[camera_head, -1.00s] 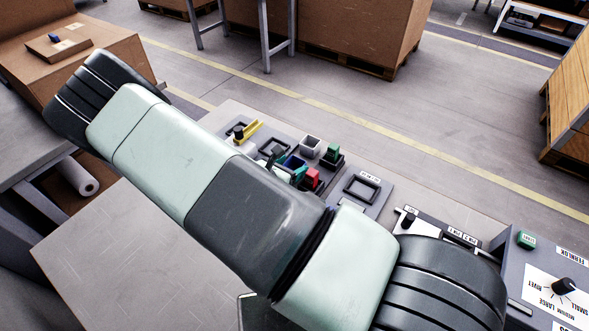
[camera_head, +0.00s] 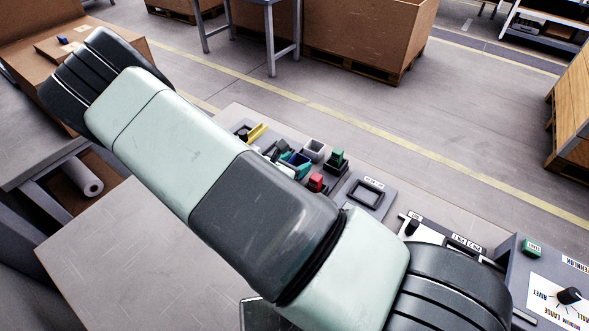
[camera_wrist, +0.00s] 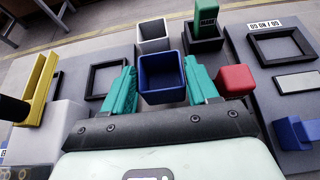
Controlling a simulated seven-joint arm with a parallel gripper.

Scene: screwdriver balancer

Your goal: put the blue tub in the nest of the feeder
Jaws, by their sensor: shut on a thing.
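The blue tub (camera_wrist: 161,80) is a square, open-topped cup, seen from above in the wrist view. My gripper (camera_wrist: 160,66) has its teal fingers on either side of the tub and is shut on it. In the head view the blue tub (camera_head: 296,159) is small and partly hidden by my arm. A black square frame (camera_wrist: 91,82) lies flat to the left of the tub, empty. Another empty black square frame (camera_wrist: 262,50) with a printed label lies to the right. I cannot tell which one is the feeder's nest.
A grey tub (camera_wrist: 153,38) stands just beyond the blue one. A green block (camera_wrist: 206,18) stands in a black holder behind right. A red block (camera_wrist: 234,80) is close beside the right finger. A yellow part (camera_wrist: 39,86) is at left, a blue part (camera_wrist: 290,132) at right.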

